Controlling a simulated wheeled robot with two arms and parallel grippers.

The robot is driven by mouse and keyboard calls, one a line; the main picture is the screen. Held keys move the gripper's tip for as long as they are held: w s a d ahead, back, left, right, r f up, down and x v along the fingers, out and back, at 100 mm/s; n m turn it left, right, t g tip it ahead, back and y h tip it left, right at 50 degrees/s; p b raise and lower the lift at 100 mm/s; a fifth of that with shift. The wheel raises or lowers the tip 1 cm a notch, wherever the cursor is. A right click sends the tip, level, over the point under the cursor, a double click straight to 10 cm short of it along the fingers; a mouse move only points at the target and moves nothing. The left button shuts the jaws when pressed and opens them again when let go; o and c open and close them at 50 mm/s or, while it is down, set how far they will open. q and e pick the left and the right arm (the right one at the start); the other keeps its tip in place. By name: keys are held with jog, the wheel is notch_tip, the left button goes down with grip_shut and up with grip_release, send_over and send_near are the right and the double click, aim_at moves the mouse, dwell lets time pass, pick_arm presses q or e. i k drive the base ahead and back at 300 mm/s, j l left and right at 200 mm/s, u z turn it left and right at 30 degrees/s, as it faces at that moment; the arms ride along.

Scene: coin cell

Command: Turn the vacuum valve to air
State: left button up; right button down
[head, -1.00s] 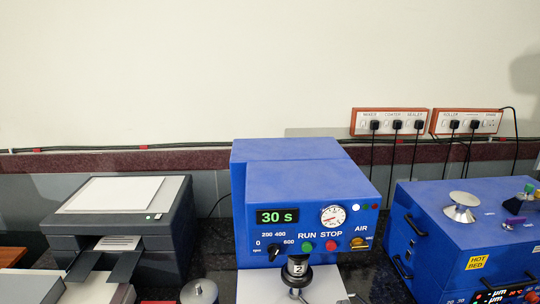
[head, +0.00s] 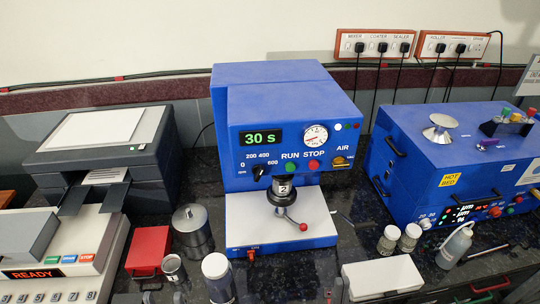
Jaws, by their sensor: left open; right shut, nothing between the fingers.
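The blue machine (head: 285,90) stands at the centre, with a green "30 s" display (head: 261,138). The vacuum valve (head: 341,162) is a small yellow knob at the right of its front panel. The word AIR is printed above the knob, and a small label sits at its right. The knob seems to lie sideways rather than up toward AIR, but it is too small to be sure. A round gauge (head: 316,135) is above and left of it. Neither gripper can be made out in the head view.
A spindle with a red-tipped lever (head: 303,227) hangs over the machine's white base plate (head: 260,215). The hot bed unit (head: 400,150) stands close at the right. Jars (head: 388,240), a wash bottle (head: 455,246) and a white box (head: 382,278) lie in front.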

aim_at(339, 161)
jog(key=l+z, duration=0.45)
jog(key=l, duration=0.9)
